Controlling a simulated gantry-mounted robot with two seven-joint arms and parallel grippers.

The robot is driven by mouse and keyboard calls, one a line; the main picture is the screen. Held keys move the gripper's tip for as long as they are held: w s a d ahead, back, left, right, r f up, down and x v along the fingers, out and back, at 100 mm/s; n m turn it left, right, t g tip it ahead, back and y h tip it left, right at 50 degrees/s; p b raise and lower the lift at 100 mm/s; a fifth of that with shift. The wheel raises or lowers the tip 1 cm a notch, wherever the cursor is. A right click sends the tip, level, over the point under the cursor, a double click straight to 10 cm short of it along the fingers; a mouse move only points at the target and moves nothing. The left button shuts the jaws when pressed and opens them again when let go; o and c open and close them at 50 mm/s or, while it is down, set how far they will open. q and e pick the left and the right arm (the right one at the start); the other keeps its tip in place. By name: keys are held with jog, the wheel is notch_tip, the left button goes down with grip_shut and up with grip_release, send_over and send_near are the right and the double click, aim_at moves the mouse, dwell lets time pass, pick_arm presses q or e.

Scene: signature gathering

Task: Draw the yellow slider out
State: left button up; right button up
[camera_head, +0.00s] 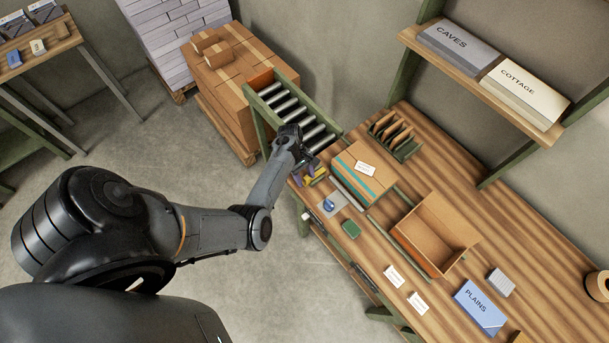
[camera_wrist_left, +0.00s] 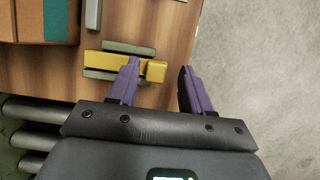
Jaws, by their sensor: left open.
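The yellow slider (camera_wrist_left: 108,62) lies between two green rails (camera_wrist_left: 125,47) near the table edge in the left wrist view. Its raised block-like end (camera_wrist_left: 156,70) is at the table-edge side. My left gripper (camera_wrist_left: 160,66) is open, with purple fingers. One finger overlaps the slider just inboard of the block end; the other is over the floor beyond the edge. The block end shows between the fingertips; I cannot tell whether they touch it. In the head view my left gripper (camera_head: 306,177) is at the table's left corner and partly hides the slider. My right gripper is not in view.
Beside the gripper are a roller conveyor (camera_head: 292,108) and a cardboard box with a teal stripe (camera_head: 358,174). An open carton (camera_head: 436,232) stands farther right. The floor beyond the edge is clear.

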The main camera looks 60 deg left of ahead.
pick_arm(q)
jog(key=v, duration=1)
jog(key=shift+r, duration=0.3)
